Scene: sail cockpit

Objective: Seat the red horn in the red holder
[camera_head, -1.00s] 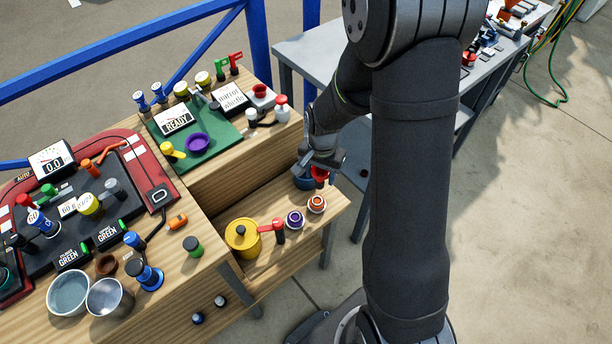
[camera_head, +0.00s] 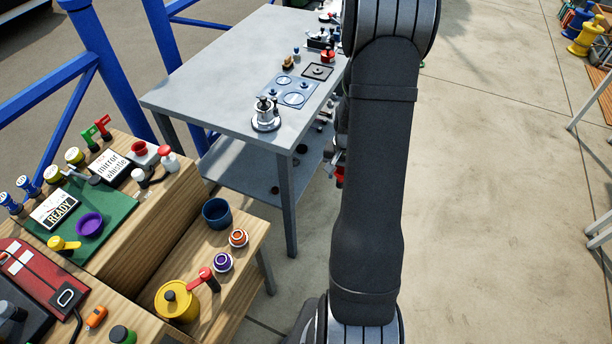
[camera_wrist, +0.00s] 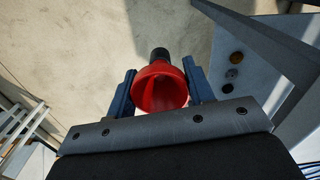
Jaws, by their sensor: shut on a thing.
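The red horn (camera_wrist: 160,88) is between my gripper's two blue fingers (camera_wrist: 160,92) in the wrist view, its wide red mouth facing the camera and a dark end beyond. My gripper is shut on it. In the head view, a bit of the red horn (camera_head: 340,175) shows beside my arm, clear of the wooden bench; my arm hides most of my gripper. A red ring on a white block (camera_head: 144,149) stands on the bench's upper level; I cannot tell if it is the red holder.
A grey table (camera_head: 215,95) with a metal pot (camera_head: 265,115) stands behind. The lower wooden shelf holds a blue cup (camera_head: 216,213), ringed round pieces (camera_head: 238,238), a yellow can (camera_head: 177,302) and a red-handled piece (camera_head: 207,277). Open floor lies to the right.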

